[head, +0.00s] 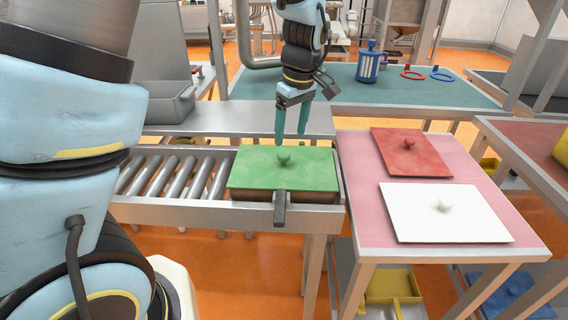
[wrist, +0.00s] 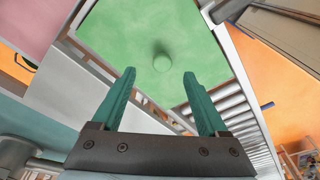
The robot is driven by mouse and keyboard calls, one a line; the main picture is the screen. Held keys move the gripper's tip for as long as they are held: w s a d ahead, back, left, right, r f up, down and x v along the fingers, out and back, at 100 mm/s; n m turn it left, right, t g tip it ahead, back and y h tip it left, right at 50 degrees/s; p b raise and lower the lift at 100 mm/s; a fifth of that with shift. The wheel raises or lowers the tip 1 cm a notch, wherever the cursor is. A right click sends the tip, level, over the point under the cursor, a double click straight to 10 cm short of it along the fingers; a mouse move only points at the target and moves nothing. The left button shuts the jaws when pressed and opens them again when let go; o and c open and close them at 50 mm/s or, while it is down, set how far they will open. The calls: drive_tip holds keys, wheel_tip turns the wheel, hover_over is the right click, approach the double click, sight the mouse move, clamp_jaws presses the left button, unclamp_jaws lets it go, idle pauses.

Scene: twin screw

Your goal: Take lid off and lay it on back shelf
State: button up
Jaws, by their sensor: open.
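A green lid (head: 260,172) with a small round knob (head: 284,158) on top lies on a low box with a dark handle (head: 281,208), at the right end of the roller conveyor. The green lid (wrist: 150,50) and its knob (wrist: 162,62) also show in the wrist view. My gripper (head: 292,138) is open and empty, pointing down above the lid near the knob. In the wrist view its teal fingers (wrist: 160,78) stand apart, with the knob beyond the tips, between them. A grey metal shelf (head: 235,122) runs behind the conveyor.
A red lid (head: 411,152) and a white lid (head: 445,212) lie on the pink table (head: 360,185) to the right. A blue canister (head: 368,62), a red ring (head: 412,73) and a blue ring (head: 441,74) are on the teal table behind. A grey bin (head: 170,102) stands at the shelf's left.

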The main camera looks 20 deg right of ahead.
sight(284, 154)
drive_tip(key=shift+w+f, duration=0.1)
drive_tip(key=shift+f, duration=0.6)
drive_tip(key=f, duration=0.1)
drive_tip(key=f+p, duration=0.1)
drive_tip(key=w+a+f+p, duration=0.1)
drive_tip(key=shift+f, duration=0.35)
drive_tip(key=shift+w+f+p, duration=0.15)
drive_tip(key=shift+f+p, duration=0.15)
drive_tip(key=shift+f, duration=0.4)
drive_tip(key=shift+c, duration=0.4)
clamp_jaws()
